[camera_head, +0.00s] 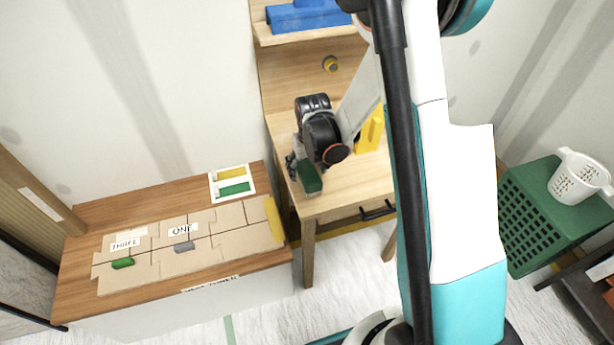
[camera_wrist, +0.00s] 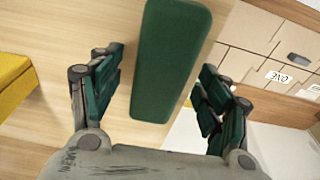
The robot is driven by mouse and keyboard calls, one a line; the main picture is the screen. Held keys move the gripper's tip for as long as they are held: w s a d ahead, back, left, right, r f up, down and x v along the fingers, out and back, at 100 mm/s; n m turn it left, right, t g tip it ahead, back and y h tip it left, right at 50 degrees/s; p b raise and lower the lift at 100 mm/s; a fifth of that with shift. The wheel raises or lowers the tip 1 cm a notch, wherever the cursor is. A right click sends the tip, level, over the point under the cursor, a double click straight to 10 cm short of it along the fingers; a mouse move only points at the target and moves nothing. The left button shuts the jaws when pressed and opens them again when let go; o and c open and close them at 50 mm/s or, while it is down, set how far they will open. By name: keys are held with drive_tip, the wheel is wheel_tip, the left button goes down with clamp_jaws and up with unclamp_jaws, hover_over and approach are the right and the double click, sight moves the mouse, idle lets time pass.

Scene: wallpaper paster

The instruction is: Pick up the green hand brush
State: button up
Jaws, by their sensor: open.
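The green hand brush (camera_head: 310,178) is a long, rounded green block by the left front edge of the light wooden table. In the wrist view the brush (camera_wrist: 168,62) runs lengthwise up the picture, between the two dark green finger pads, with visible gaps on both sides. My gripper (camera_wrist: 160,92) is open, one finger on each side of the brush in the picture, touching neither side. I cannot tell how far the fingertips are above the table. In the head view my gripper (camera_head: 298,166) is at the brush, partly hidden by my wrist.
A yellow block (camera_head: 370,131) stands on the table right of my wrist, and a yellow-grey round item (camera_head: 330,64) lies farther back. A blue object (camera_head: 305,16) sits on the shelf. A lower brown cabinet (camera_head: 100,213) at left carries cardboard pieces, small coloured blocks and a white tray (camera_head: 232,169).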

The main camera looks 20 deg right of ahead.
sight(307, 167)
drive_tip(key=shift+w+f, duration=0.2)
drive_tip(key=shift+f, duration=0.85)
drive_tip(key=shift+r, duration=0.1)
drive_tip(key=c, duration=1.2)
drive_tip(key=shift+c, duration=0.2)
wheel_tip(307, 167, up, 20)
drive_tip(key=p, duration=0.6)
